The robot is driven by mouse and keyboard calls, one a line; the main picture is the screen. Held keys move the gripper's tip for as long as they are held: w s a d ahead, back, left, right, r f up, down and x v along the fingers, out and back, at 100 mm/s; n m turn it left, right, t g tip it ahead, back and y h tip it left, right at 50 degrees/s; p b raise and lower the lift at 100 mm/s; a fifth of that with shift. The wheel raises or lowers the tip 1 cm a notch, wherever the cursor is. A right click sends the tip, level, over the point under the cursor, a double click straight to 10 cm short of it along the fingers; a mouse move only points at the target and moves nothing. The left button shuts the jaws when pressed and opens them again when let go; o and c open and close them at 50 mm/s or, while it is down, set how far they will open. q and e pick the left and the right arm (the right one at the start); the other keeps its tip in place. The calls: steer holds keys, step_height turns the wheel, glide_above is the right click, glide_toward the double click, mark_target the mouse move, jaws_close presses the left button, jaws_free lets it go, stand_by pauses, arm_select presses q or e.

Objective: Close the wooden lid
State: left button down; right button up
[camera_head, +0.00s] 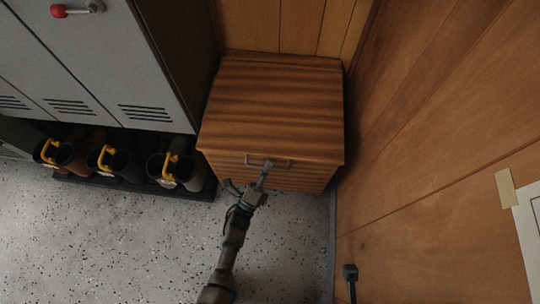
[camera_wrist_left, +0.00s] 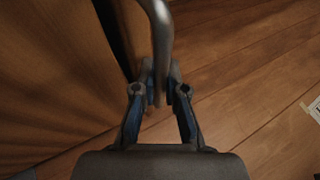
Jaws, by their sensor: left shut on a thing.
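The wooden lid (camera_head: 275,105) is the striped brown top of a wooden box (camera_head: 308,180) standing in the corner. In the head view it looks down or nearly down on the box; I cannot tell whether a small gap is left. A metal handle (camera_head: 283,162) sits at its front edge, and its bent bar also shows in the left wrist view (camera_wrist_left: 160,25). My left gripper (camera_head: 263,175) is shut on the handle, with the bar between its fingers in the left wrist view (camera_wrist_left: 159,82).
Grey lockers (camera_head: 95,60) stand left of the box. Several boots with yellow loops (camera_head: 105,157) stand on a dark rack below them. A wooden wall (camera_head: 430,170) closes off the right side. The speckled floor (camera_head: 120,240) in front is clear.

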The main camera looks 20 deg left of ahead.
arm_select(q)
steer(key=shift+f+h, duration=0.3)
steer(key=shift+f, duration=0.5)
steer(key=shift+s+f+m+t, duration=0.1)
steer(key=shift+f+m+t, duration=0.2)
steer(key=shift+f, duration=0.25)
steer(key=c, duration=1.5)
jaws_free()
steer(key=shift+f, duration=0.15)
